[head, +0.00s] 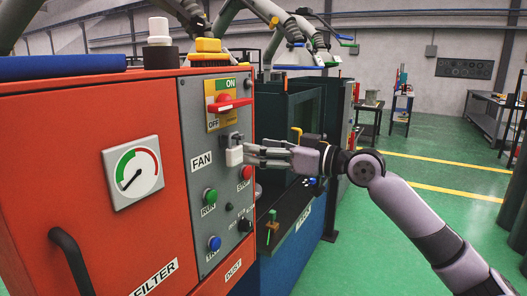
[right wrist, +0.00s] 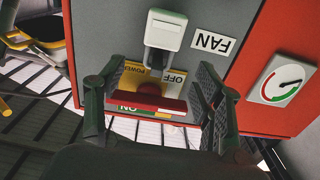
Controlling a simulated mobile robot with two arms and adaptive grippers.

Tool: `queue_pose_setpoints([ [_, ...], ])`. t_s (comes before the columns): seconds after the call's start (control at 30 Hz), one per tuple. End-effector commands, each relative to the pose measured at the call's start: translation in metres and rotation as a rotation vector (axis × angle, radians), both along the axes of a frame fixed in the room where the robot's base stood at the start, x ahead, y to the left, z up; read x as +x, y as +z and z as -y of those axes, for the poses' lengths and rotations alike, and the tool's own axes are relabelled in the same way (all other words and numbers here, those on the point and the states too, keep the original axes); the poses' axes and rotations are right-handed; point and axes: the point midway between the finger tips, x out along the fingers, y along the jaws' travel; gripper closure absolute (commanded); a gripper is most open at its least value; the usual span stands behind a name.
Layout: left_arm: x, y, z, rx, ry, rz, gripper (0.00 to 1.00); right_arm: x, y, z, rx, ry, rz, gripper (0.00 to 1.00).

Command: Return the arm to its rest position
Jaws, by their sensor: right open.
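My right arm reaches in from the right in the head view, and its gripper (head: 254,153) is in front of the grey control panel (head: 197,134). Its fingertips are close to the white FAN switch (head: 234,156); I cannot tell whether they touch it. In the right wrist view the gripper (right wrist: 162,68) has its two fingers spread apart with nothing held. The FAN switch (right wrist: 165,30) shows beyond the fingertips, and the red power handle (right wrist: 147,99) shows between the fingers, farther off. My left gripper is in neither view.
The red-orange cabinet (head: 90,120) carries a gauge (head: 133,172) and a black handle (head: 71,262). RUN (head: 210,196) and other buttons sit below the switch. A dark machine (head: 305,110) stands behind my gripper.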

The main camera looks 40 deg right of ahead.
Motion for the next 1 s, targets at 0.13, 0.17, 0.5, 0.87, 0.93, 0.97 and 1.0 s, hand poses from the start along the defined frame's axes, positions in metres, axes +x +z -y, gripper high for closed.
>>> queue_pose_setpoints([
  [0.13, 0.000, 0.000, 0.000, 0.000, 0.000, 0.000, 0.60, 0.000, 0.000, 0.000, 0.000, 0.000, 0.000, 0.38],
  [0.17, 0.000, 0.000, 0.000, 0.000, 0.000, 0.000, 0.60, 0.000, 0.000, 0.000, 0.000, 0.000, 0.000, 0.38],
  [0.5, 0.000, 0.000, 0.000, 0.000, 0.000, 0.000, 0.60, 0.019, -0.038, 0.031, 0.041, -0.075, -0.045, 0.38],
  [0.87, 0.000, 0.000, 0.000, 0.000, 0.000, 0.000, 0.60, 0.049, -0.279, 0.136, 0.111, -0.401, -0.320, 0.38],
  [0.93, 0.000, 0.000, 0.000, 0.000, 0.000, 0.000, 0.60, 0.042, -0.332, 0.145, 0.103, -0.450, -0.384, 0.38],
  [0.97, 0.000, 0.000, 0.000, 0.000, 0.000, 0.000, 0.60, 0.038, -0.356, 0.148, 0.100, -0.469, -0.413, 0.38],
  [1.0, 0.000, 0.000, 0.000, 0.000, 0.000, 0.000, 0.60, 0.031, -0.385, 0.150, 0.091, -0.492, -0.451, 0.38],
])
